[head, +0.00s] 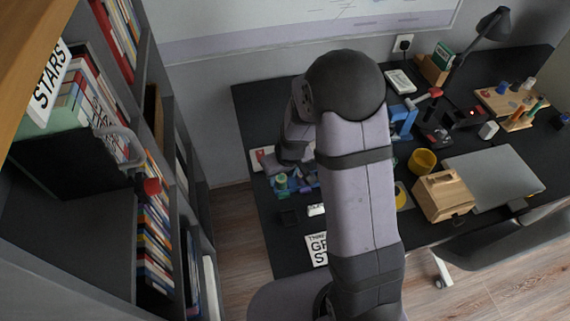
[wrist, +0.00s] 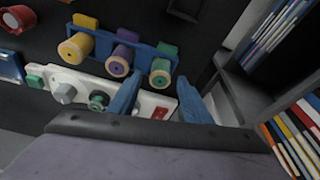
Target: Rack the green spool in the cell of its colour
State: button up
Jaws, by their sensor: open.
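The green spool (wrist: 160,73) has a pale wooden end and shows at the right end of a blue rack (wrist: 143,51) in the wrist view. It lines up with the rack's green marker block (wrist: 167,49). A purple spool (wrist: 118,64) and a yellow spool (wrist: 75,47) line up with purple and yellow blocks in the same rack. My gripper (wrist: 160,79) is open. Its two blue fingertips appear on either side of the green spool, and I cannot tell whether they touch it. In the head view my arm hides the gripper and part of the rack; a green spool end (head: 281,181) shows.
A white board (wrist: 145,102) with a grey hexagonal knob, a green knob and a red patch lies beside the rack. A bookshelf (head: 150,200) stands close on the left in the head view. A yellow mug (head: 422,161), wooden box (head: 443,195) and laptop (head: 495,178) are to the right.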

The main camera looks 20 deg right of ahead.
jog(key=a+v, duration=0.1)
jog(key=v, duration=1.1)
jog(key=s+d+f+m+g, duration=0.1)
jog(key=s+d+m+g, duration=0.1)
jog(key=s, duration=1.4)
jog(key=shift+s+f+g+h, duration=0.15)
jog(key=shift+s+g+h, duration=0.2)
jog(key=shift+g, duration=0.25)
